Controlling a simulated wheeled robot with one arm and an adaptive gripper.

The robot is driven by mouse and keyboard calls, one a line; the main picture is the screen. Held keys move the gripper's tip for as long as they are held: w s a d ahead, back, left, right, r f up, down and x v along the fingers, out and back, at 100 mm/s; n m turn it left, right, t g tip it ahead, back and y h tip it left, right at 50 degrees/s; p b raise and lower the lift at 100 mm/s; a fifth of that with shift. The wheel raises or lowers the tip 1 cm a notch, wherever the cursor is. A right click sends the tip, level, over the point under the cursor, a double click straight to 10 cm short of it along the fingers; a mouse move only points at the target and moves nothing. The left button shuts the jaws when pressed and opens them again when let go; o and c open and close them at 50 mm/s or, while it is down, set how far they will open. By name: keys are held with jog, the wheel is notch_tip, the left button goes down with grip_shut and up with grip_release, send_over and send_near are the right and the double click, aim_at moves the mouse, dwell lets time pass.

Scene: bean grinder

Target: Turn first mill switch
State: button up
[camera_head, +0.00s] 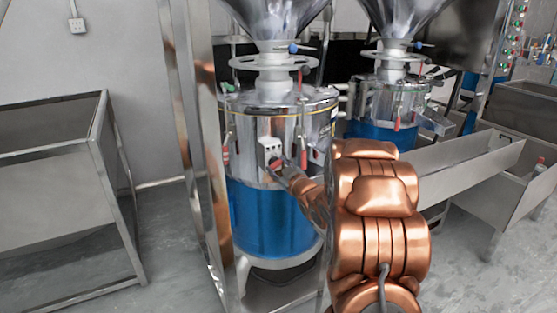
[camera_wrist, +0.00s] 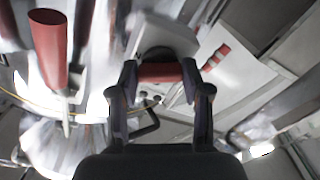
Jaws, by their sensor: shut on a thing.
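The first mill (camera_head: 265,215) is a steel drum with a blue lower band, under a funnel hopper in the head view. A pale switch box (camera_head: 270,147) is on its front. The red switch handle (camera_wrist: 160,72) lies between my fingertips in the wrist view, in front of the box (camera_wrist: 160,35). My gripper (camera_wrist: 160,75) is shut on this handle. In the head view my gripper (camera_head: 284,171) reaches the lower part of the switch box, and my copper arm hides part of the mill's right side.
Red-handled levers (camera_head: 303,155) are close beside the switch; a large red handle (camera_wrist: 48,48) is left in the wrist view. A steel frame post (camera_head: 210,160) stands left of the mill. A second mill (camera_head: 385,128) and steel troughs (camera_head: 465,165) are to the right.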

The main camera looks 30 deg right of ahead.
jog(key=m+p, duration=0.3)
jog(key=m, duration=0.2)
jog(key=shift+m, duration=0.3)
dwell(0.4)
jog(key=o, duration=1.2)
jog(key=shift+c, duration=0.2)
jog(key=shift+s, duration=0.15)
jog(key=s, duration=0.7)
jog(key=shift+a, duration=0.35)
jog(key=shift+s, duration=0.1)
